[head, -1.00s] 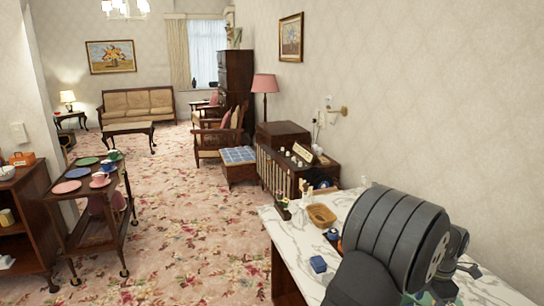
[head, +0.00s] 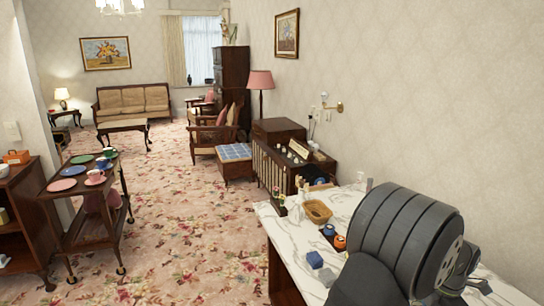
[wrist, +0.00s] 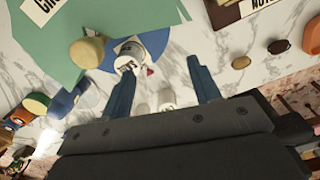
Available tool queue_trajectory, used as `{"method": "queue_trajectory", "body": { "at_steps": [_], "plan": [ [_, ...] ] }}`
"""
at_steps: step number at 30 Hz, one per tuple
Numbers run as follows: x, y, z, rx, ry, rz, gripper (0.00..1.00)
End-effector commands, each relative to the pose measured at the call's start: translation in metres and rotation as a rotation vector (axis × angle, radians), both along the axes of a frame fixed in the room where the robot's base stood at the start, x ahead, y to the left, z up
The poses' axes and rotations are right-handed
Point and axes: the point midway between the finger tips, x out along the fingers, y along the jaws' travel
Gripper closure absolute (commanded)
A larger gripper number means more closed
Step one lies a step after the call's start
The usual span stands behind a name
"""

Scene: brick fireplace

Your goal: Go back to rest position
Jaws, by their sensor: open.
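My gripper (wrist: 163,88) is open in the wrist view, its two blue fingers apart above the marble counter. A white labelled cup (wrist: 130,58) lies or stands just beyond the left finger. Small white objects (wrist: 166,101) show between the fingers, partly cut off by the gripper body. I cannot tell whether the fingers touch any of them. In the head view my dark arm covers the near part of the marble counter (head: 352,200), and the gripper is hidden there.
A wicker basket (head: 317,212), a blue block (head: 314,260) and an orange jar (head: 339,242) stand on the counter. In the wrist view, a yellowish round object (wrist: 87,52) is at left and brown lumps (wrist: 241,62) at right. A trolley with plates (head: 82,215) stands left; open carpet lies between.

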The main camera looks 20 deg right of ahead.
Motion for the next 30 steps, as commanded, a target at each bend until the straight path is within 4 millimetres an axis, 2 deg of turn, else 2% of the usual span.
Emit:
{"method": "queue_trajectory", "body": {
  "at_steps": [11, 30],
  "plan": [
    [-0.066, 0.009, 0.04, -0.001, 0.0, -0.004, 0.43],
    [-0.08, 0.032, 0.036, 0.0, 0.0, -0.545, 0.43]
  ]
}}
